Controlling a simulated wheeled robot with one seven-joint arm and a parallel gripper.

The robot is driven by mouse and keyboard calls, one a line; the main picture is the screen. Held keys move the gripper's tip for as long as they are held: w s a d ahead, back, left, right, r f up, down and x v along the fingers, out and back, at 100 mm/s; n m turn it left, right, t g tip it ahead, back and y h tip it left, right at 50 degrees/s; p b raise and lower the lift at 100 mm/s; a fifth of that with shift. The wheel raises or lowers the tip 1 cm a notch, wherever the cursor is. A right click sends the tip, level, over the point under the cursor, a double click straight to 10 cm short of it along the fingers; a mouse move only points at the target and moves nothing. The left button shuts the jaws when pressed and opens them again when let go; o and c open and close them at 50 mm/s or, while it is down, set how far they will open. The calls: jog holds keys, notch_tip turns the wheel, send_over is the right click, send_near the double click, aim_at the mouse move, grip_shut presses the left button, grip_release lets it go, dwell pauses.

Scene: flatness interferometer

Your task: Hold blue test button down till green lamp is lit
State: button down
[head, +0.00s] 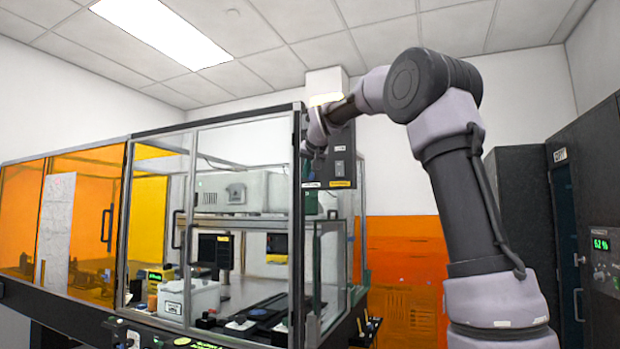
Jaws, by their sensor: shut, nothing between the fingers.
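My arm reaches from the right to a dark control box (342,158) on the corner post of the glazed enclosure. My gripper (308,176) is small in the view, at the left edge of this box, and it is shut and empty. The box carries small labels and a yellow strip at its bottom. I cannot make out the blue test button for sure; my wrist and gripper cover part of the box's left side. Whether the gripper touches anything there cannot be told. No lit green lamp is clear on the box.
The glazed enclosure (215,122) with metal frames and orange panels (95,215) fills the left. Inside are a white instrument (235,192) and a white case (190,298). A dark cabinet (598,190) with a green "62 %" display (601,244) stands at the right.

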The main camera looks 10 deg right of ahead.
jog(key=shift+w, duration=0.1)
dwell(0.6)
jog(key=shift+w+d, duration=0.25)
jog(key=shift+w+d, duration=0.25)
jog(key=shift+w, duration=0.1)
dwell(2.9)
jog(key=shift+s+a, duration=0.5)
jog(key=shift+s, duration=0.2)
jog(key=shift+a, duration=0.1)
jog(key=s+a, duration=0.1)
jog(key=s, duration=0.1)
jog(key=s+a, duration=0.1)
jog(key=s, duration=0.1)
jog(key=shift+a, duration=0.4)
dwell(0.5)
